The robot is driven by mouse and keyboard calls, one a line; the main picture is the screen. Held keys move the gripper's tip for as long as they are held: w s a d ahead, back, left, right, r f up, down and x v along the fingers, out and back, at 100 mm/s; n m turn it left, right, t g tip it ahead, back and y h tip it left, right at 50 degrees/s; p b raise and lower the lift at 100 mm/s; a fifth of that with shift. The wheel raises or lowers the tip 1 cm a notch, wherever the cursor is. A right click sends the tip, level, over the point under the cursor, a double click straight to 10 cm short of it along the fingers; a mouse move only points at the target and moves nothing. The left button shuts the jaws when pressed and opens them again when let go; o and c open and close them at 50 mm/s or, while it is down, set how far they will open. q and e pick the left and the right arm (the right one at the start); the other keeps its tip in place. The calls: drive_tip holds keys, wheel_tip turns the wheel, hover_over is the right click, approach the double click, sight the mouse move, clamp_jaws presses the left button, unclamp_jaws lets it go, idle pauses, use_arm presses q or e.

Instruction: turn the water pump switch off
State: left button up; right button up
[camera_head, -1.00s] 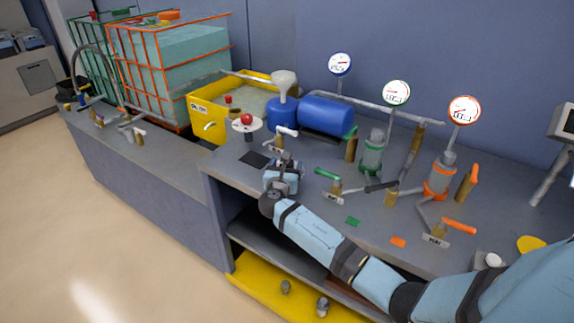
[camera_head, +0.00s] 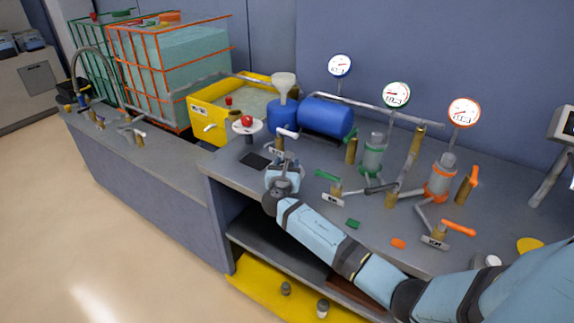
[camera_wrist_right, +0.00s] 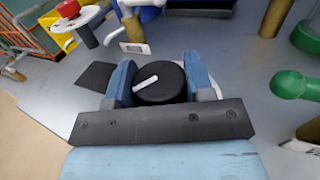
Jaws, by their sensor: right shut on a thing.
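A round black knob (camera_wrist_right: 160,84) with a white pointer line shows in the wrist view. It looks like the pump switch, but I can read no label on it. Its pointer slants toward the lower left of that view. My right gripper (camera_wrist_right: 164,82) has a blue finger on each side of the knob and is shut on it. In the head view my right gripper (camera_head: 284,172) is low over the bench's front left part and hides the knob. My left gripper is in neither view.
A red button on a white disc (camera_head: 247,122) stands left of the gripper, beside a dark flat plate (camera_head: 255,161). A white-handled valve (camera_head: 284,137) stands just behind. A green-handled valve (camera_head: 331,181) is close on the right. Pumps and gauges stand farther right.

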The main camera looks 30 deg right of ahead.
drive_tip(key=shift+r+n+t+y+p, duration=0.2)
drive_tip(key=shift+n+t+y+p, duration=0.3)
drive_tip(key=shift+y+p, duration=0.1)
drive_tip(key=shift+n+t+y+p, duration=0.6)
drive_tip(key=shift+n+y, duration=0.2)
drive_tip(key=shift+y, duration=0.1)
drive_tip(key=shift+f+n+t+y, duration=0.2)
drive_tip(key=shift+n+t+y, duration=0.5)
drive_tip(key=shift+y, duration=0.4)
drive_tip(key=n+y, duration=0.1)
drive_tip(key=y, duration=0.1)
drive_tip(key=n+t+y+b, duration=0.1)
drive_tip(key=y, duration=0.1)
drive_tip(key=shift+a+f+n, duration=0.1)
drive_tip(key=shift+f+n, duration=0.05)
drive_tip(key=shift+n, duration=0.25)
use_arm(q)
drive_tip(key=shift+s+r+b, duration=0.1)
drive_tip(key=shift+b, duration=0.4)
use_arm(e)
drive_tip(key=shift+n+y, duration=0.7)
drive_tip(key=shift+y, duration=0.5)
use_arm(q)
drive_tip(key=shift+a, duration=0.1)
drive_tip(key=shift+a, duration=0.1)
use_arm(e)
drive_tip(key=o, duration=0.9)
drive_tip(key=shift+o, duration=0.2)
